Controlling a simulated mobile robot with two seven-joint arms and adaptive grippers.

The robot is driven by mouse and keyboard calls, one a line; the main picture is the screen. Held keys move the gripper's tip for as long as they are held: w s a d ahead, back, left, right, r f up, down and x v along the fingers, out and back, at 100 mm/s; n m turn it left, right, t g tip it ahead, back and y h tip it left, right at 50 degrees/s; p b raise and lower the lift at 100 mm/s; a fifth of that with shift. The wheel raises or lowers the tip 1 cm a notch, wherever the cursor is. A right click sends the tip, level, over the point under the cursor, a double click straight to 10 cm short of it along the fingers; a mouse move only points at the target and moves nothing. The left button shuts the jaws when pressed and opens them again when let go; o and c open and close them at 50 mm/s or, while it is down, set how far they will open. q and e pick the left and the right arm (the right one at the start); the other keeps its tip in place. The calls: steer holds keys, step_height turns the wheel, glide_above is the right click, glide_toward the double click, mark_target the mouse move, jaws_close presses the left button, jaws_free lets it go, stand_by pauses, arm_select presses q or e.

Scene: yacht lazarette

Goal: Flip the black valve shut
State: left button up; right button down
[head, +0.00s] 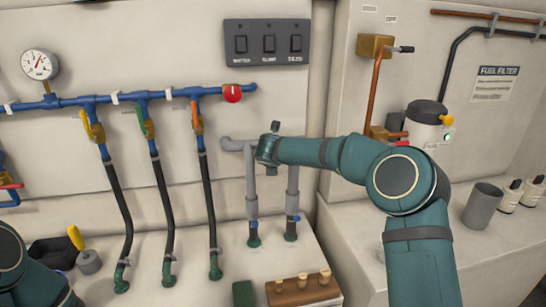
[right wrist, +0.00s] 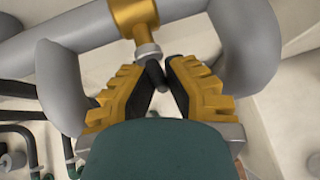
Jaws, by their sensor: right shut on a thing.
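The black valve handle (right wrist: 155,74) shows in the right wrist view as a short dark lever below a brass valve body (right wrist: 134,17), on a grey pipe (right wrist: 75,27). My right gripper (right wrist: 160,80) has its yellow-and-black fingers closed around the lever, fingertips on either side of it. In the head view my right arm reaches left to the grey pipe loop (head: 251,180) low on the wall; the wrist hides the lever and fingers there. The lever's exact angle is hard to tell. Of my left arm only links show at the lower left; its gripper is out of frame.
Left of the grey loop, a blue pipe (head: 60,102) carries yellow, green and orange levers and a red knob (head: 232,93). A switch panel (head: 268,44) is above. A wooden block (head: 300,291) and green box (head: 243,294) stand below; a grey cup (head: 482,205) is right.

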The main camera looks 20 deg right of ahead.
steer(key=shift+a, duration=0.1)
stand_by(0.5)
steer(key=c, duration=1)
jaws_free()
steer(key=v, duration=1.2)
